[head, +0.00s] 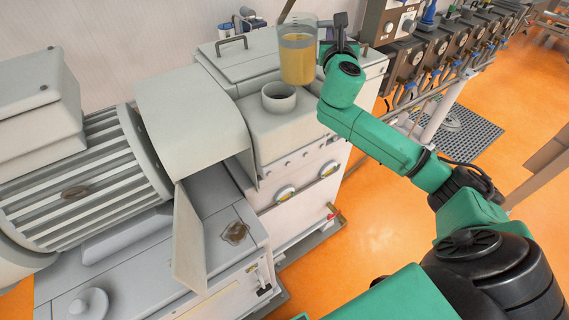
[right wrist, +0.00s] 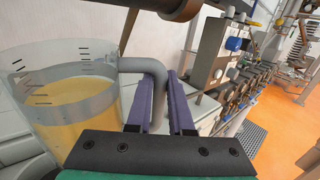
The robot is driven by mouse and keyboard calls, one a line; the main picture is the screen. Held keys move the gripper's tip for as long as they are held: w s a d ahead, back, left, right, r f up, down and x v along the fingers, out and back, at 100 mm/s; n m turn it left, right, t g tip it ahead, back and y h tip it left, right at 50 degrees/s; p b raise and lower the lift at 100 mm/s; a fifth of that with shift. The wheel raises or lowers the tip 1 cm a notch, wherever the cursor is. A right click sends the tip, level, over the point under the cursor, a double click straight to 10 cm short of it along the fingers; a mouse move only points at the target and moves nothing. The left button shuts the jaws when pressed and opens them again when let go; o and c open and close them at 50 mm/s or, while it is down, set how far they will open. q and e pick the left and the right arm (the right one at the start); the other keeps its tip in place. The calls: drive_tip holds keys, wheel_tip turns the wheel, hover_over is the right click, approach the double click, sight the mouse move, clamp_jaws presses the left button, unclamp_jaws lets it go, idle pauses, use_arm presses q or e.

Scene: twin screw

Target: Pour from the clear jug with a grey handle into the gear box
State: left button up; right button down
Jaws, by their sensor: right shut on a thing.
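The clear jug (head: 298,58) holds yellow liquid and looks upright in the head view. It is up in the air, just above and slightly right of the round filler neck (head: 278,98) on the gear box (head: 270,130). My right gripper (head: 338,46) is to the right of the jug and shut on its grey handle. In the right wrist view the purple fingers (right wrist: 163,103) close around the grey handle (right wrist: 150,68), with the jug (right wrist: 68,105) to their left. The neck's opening is uncovered. My left gripper is out of both views.
A large ribbed motor (head: 75,180) and a curved grey cover (head: 190,110) stand left of the gear box. A row of grey dosing units (head: 410,60) runs along the back right. Orange floor (head: 370,230) is open at the right.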

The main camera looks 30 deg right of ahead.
drive_tip(key=shift+a+f+m, duration=0.1)
drive_tip(key=shift+f+m, duration=0.3)
drive_tip(key=shift+r, duration=0.15)
drive_tip(key=shift+r, duration=1.4)
